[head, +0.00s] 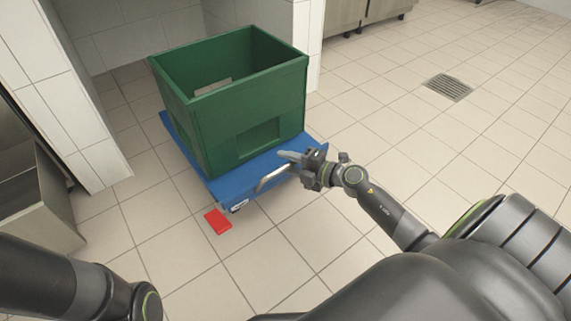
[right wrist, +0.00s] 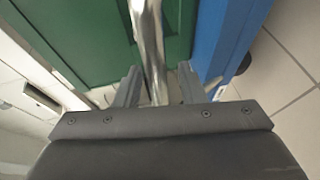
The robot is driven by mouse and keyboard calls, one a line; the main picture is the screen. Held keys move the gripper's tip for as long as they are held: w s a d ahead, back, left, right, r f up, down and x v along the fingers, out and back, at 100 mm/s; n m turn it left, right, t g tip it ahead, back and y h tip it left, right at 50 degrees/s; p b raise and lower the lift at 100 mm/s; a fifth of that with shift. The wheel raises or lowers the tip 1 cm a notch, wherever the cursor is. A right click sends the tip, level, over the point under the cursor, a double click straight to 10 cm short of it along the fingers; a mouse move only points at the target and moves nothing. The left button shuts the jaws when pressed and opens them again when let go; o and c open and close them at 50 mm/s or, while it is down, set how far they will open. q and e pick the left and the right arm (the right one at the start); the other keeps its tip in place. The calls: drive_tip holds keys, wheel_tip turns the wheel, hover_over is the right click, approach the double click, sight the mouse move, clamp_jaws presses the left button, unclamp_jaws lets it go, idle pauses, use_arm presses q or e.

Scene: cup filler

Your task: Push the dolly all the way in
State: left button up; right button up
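The blue dolly (head: 225,186) stands on the tiled floor, its far end toward a recess between white-tiled walls. It carries an open green crate (head: 250,145). A bent metal handle (head: 268,180) is at its near right end. A red flat piece (head: 218,221) shows at its near edge. My right gripper (head: 288,157) is at the handle. In the right wrist view the metal bar (right wrist: 148,45) runs between the fingers (right wrist: 158,88), with gaps beside it, so the gripper looks open around it. My left arm shows at lower left; its gripper is out of view.
A tiled wall (head: 60,100) ends close to the dolly's left, with a metal cabinet (head: 45,200) before it. A wall end (head: 312,45) stands behind the crate's right. The floor on the right is clear around a drain grate (head: 448,87).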

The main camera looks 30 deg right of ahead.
drive_tip(key=shift+w+a, duration=0.25)
drive_tip(key=shift+w, duration=0.2)
drive_tip(key=shift+c, duration=0.2)
clamp_jaws()
